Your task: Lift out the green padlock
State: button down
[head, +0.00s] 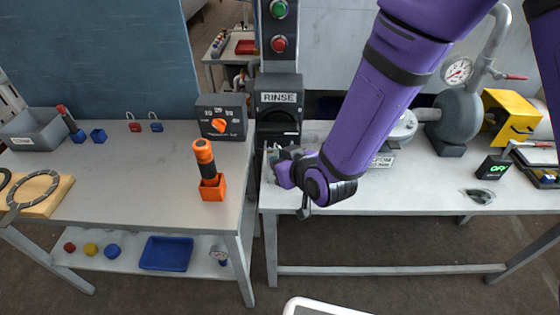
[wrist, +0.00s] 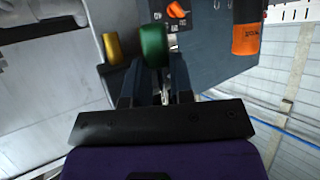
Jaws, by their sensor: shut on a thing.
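The green padlock (wrist: 153,45) shows in the wrist view as a rounded green body at the tips of my gripper (wrist: 155,70). My gripper is shut on it, and a small bright metal part shows at its right side. Its lower part is hidden by the fingers. In the head view my gripper (head: 276,164) is at the front left of the right-hand bench, just before the dark RINSE unit (head: 278,98). The padlock cannot be made out clearly there.
A yellow-gold piece (wrist: 115,47) is close left of the green padlock. Red (head: 135,126) and blue (head: 156,126) padlocks lie behind. A gap separates the benches.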

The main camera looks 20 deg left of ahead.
aim_at(280, 148)
jog(key=r, duration=0.1)
jog(key=w+r, duration=0.1)
jog(key=a+r+t, duration=0.1)
jog(key=shift+w+r+y, duration=0.15)
jog(key=shift+r+y, duration=0.1)
jog(key=shift+y, duration=0.15)
jog(key=shift+s+d, duration=0.15)
jog(key=shift+s, duration=0.65)
jog(key=s+d, duration=0.2)
jog(key=s, duration=0.4)
dwell(0.3)
